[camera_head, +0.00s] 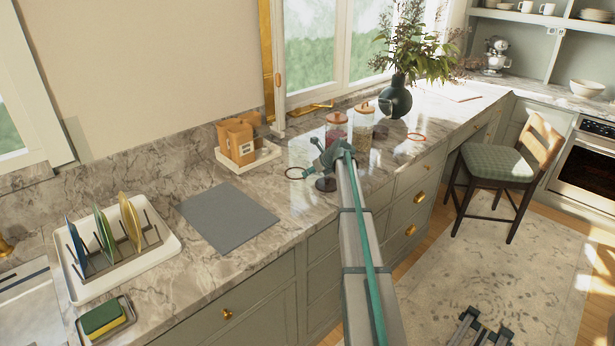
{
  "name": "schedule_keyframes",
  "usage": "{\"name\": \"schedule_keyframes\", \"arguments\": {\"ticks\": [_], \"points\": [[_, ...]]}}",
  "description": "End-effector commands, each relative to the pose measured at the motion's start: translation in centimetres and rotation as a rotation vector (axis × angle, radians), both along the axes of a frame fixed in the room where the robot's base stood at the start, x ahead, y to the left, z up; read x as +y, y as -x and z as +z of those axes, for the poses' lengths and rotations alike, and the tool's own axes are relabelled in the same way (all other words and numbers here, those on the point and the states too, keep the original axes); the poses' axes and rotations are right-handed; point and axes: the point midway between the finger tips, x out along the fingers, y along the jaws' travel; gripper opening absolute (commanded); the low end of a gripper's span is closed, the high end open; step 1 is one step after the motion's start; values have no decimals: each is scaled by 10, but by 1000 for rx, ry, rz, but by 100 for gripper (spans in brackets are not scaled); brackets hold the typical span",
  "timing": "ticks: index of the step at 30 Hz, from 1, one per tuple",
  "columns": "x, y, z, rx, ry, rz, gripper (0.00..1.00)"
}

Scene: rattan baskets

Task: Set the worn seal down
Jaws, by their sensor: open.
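A thin dark ring (295,173) lies on the marble counter (290,205), just left of my gripper (315,160). A reddish-orange ring (417,137) lies flat on the counter farther right. Which of the two is the worn seal, I cannot tell from this view. My gripper is open at the far end of my arm, low over the counter. It looks close to the dark ring, but whether it touches it is too small to tell. A dark round thing (325,184) shows just below my gripper.
Two lidded glass jars (363,126) stand behind my gripper. A white tray (262,160) with brown packets is left of it. A grey mat (227,216) and a plate rack (122,250) are farther left. A dark vase (395,97) stands behind. Counter between mat and ring is clear.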

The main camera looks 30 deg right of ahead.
Motion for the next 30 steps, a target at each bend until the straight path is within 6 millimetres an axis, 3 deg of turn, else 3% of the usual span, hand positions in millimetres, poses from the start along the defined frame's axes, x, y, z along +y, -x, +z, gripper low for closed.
{"name": "schedule_keyframes", "arguments": {"ticks": [6, 13, 30], "points": [[-10, 32, 30, -1, 1, -1, 41], [-17, 52, 52, -1, 0, -1, 41], [-19, 57, 60, 0, -1, -1, 41]]}}
